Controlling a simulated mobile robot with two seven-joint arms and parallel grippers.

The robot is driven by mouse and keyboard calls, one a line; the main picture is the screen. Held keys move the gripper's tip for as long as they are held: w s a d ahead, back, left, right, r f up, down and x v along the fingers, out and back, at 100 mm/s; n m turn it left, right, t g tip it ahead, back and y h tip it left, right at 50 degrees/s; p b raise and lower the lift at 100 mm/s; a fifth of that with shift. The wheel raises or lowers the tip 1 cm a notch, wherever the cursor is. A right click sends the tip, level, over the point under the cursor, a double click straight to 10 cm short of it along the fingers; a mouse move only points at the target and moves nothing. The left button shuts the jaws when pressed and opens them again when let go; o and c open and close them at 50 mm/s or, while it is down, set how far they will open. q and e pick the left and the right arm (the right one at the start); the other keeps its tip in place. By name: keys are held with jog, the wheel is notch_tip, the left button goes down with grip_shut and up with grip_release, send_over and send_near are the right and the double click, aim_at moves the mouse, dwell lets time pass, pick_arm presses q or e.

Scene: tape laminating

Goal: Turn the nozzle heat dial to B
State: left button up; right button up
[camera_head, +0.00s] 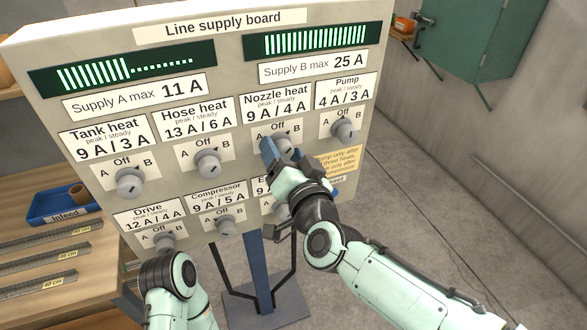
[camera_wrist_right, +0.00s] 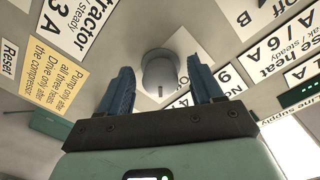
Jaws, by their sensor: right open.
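The nozzle heat dial (camera_head: 284,144) is a grey knob on the Line supply board (camera_head: 220,70), below the "Nozzle heat 9 A / 4 A" label. It is partly covered by my right gripper (camera_head: 276,152) in the head view. In the right wrist view the dial (camera_wrist_right: 160,72) sits between the two blue fingers of the open right gripper (camera_wrist_right: 160,80), with gaps at both sides. My left gripper is out of view; only part of that arm shows at the bottom.
Close by are the hose heat dial (camera_head: 207,163), pump dial (camera_head: 344,129), tank heat dial (camera_head: 129,182) and compressor dial (camera_head: 226,227). The Supply A meter (camera_head: 125,68) is partly lit; the Supply B meter (camera_head: 315,39) is lit across. A wooden bench (camera_head: 35,212) stands left.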

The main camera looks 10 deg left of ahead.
pick_arm(q)
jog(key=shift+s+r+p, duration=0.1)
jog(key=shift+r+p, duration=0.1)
jog(key=shift+p, duration=0.1)
pick_arm(e)
jog(key=v, duration=1.3)
